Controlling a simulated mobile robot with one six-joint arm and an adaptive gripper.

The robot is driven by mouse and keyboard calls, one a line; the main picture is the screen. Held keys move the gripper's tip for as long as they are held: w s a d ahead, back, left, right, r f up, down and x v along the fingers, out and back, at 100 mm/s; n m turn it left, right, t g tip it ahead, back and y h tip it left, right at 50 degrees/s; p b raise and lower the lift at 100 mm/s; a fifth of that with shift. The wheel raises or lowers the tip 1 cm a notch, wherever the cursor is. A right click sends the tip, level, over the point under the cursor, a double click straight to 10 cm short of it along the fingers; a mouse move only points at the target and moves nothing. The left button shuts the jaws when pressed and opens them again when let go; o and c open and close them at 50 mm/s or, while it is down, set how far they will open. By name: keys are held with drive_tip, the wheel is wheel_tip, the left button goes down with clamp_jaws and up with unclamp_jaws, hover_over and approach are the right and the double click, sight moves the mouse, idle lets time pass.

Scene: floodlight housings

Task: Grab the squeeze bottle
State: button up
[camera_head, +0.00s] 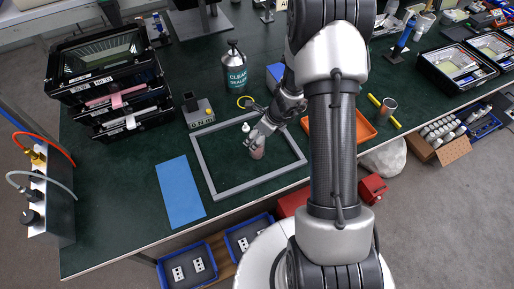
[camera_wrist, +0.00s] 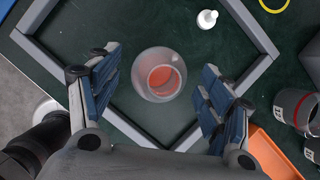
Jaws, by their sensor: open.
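A translucent round bottle body (camera_wrist: 158,75) with red-orange contents, which looks like the squeeze bottle, stands inside a grey rectangular frame (camera_wrist: 245,25). Its top looks open in the wrist view. In the head view the bottle (camera_head: 257,152) is partly hidden by my gripper (camera_head: 263,137). In the wrist view my gripper (camera_wrist: 158,88) is open, its blue-padded fingers left and right of the bottle with gaps on both sides. A small white nozzle-like piece (camera_wrist: 207,19) lies apart from it inside the frame; it also shows in the head view (camera_head: 246,127).
A blue mat (camera_head: 181,191) lies left of the frame, and a sealer can (camera_head: 235,70) stands behind. An orange tray (camera_head: 362,128) is at the right, beside a grey cup (camera_wrist: 292,107). Black stacked trays (camera_head: 108,80) stand at the left. The frame's interior is mostly clear.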

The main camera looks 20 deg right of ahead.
drive_tip(key=shift+x, duration=1.05)
drive_tip(key=shift+r, duration=0.1)
drive_tip(key=shift+c, duration=0.4)
clamp_jaws()
